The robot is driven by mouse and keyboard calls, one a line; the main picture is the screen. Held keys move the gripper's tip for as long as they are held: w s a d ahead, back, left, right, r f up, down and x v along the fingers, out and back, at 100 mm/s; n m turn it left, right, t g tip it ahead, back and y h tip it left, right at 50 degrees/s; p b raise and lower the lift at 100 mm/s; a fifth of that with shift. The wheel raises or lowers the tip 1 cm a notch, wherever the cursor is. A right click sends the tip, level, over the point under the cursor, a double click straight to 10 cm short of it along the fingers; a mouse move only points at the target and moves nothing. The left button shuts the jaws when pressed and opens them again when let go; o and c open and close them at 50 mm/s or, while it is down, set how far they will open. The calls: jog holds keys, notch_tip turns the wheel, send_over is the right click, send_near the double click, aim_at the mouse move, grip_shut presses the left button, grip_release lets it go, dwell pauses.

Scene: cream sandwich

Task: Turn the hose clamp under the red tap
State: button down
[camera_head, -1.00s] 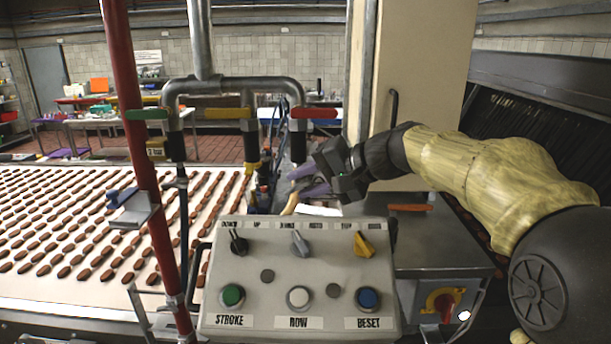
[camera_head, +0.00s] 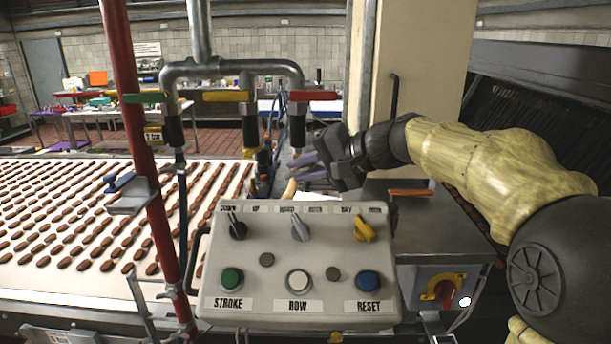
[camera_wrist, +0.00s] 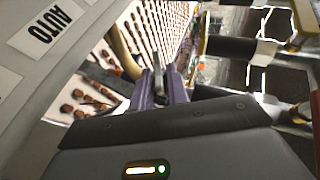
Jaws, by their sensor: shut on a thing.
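The red tap (camera_head: 313,95) sits on the right end of the overhead pipe. A dark hose fitting (camera_head: 297,130) hangs straight below it. My gripper (camera_head: 292,168) reaches in from the right, with its purple fingers just under that fitting. The fingers also show in the wrist view (camera_wrist: 161,84), close together around a small greyish piece. This appears to be the hose clamp, largely hidden by the fingers. My gripper is shut on it. I cannot make out the clamp's shape or angle.
A control box (camera_head: 300,262) with knobs and buttons stands close below my gripper. Yellow (camera_head: 226,96) and green (camera_head: 143,98) taps hang to the left. A conveyor (camera_head: 60,290) carries rows of brown bars. A cream pillar (camera_head: 420,90) stands behind my arm.

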jog(key=shift+f+y+b, duration=0.3)
jog(key=shift+b, duration=0.35)
jog(key=shift+r, duration=0.25)
jog(key=c, duration=1.6)
grip_release()
jog(key=shift+o, duration=0.2)
jog(key=shift+d, duration=0.15)
jog(key=b+v, duration=0.4)
jog(key=v, duration=1.3)
jog(key=shift+b, duration=0.4)
jog(key=shift+d+f, duration=0.1)
jog(key=shift+d, duration=0.05)
